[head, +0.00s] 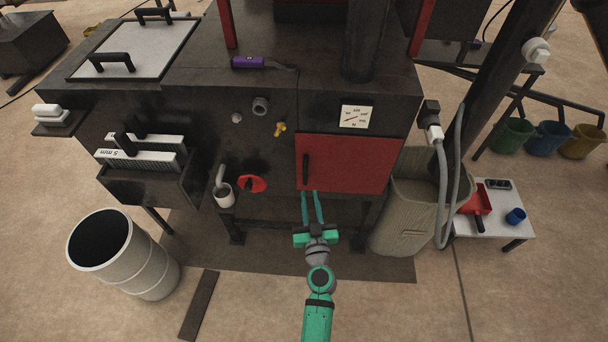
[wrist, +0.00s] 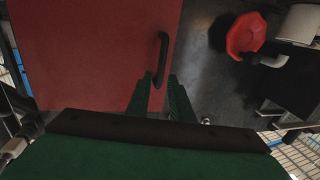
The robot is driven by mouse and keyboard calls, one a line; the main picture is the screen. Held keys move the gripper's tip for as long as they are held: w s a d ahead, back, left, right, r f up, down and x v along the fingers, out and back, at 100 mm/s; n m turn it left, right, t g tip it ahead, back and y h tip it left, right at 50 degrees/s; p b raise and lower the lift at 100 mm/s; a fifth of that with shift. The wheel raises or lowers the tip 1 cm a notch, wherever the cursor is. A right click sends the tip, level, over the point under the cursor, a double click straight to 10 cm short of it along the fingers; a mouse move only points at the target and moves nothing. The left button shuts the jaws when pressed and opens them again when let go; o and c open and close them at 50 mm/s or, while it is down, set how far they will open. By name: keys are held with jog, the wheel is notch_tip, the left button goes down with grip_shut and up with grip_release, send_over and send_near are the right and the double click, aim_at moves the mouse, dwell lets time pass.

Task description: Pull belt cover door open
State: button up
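The belt cover door (head: 352,165) is a red panel on the front of the dark machine, and it looks shut. Its black upright bar handle (head: 306,168) is near the door's left edge. In the wrist view the door (wrist: 90,45) fills the upper left and the handle (wrist: 163,52) is near the middle. My gripper (head: 310,194) is just below the handle in the head view. In the wrist view its fingers (wrist: 158,82) are apart, with the handle's near end showing between their tips. I cannot tell whether they touch it.
A grey bin (head: 398,228) with a hose stands close on the right. A white drum (head: 145,265) stands at the front left. Floor is clear in front, except for a dark strip (head: 198,306).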

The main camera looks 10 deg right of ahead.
aim_at(305, 177)
jog(key=w, duration=1)
jog(key=shift+a, duration=0.2)
grip_shut()
